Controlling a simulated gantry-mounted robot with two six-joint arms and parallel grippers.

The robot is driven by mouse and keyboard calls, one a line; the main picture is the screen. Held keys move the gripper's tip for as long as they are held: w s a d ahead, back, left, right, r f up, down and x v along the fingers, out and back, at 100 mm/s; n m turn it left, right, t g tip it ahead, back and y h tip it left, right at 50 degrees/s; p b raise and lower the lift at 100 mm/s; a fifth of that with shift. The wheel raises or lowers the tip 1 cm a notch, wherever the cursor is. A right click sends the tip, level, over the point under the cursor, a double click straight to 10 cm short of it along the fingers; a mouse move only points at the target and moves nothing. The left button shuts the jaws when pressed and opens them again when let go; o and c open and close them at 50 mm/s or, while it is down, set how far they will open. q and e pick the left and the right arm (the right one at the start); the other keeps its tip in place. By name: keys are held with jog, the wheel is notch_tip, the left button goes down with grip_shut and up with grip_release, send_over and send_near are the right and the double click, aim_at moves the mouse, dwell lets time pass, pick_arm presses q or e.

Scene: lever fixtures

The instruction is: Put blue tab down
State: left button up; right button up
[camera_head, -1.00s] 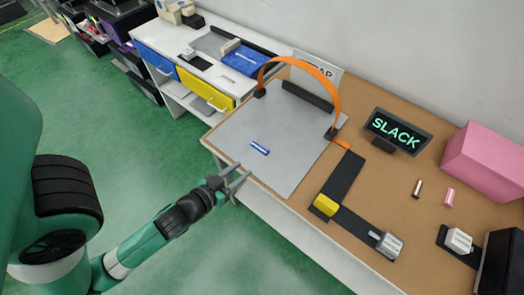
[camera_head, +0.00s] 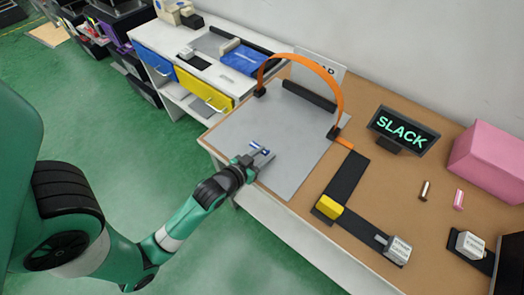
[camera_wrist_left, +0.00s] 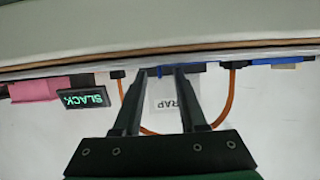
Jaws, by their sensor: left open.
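The blue tab (camera_head: 262,150) is a small blue and white bar lying on the grey mat (camera_head: 300,150) near its front edge. My left gripper (camera_head: 263,152) is open, with its fingers around or just above the tab; I cannot tell whether they touch it. In the left wrist view the two fingers (camera_wrist_left: 153,75) stand apart, with a bit of blue between their tips. My right gripper is not in view.
An orange arch (camera_head: 305,61) spans the back of the mat. To the right are black strips with a yellow block (camera_head: 329,207), a SLACK sign (camera_head: 403,130) and a pink box (camera_head: 492,158). The mat's middle is clear.

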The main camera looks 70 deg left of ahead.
pick_arm(q)
grip_shut()
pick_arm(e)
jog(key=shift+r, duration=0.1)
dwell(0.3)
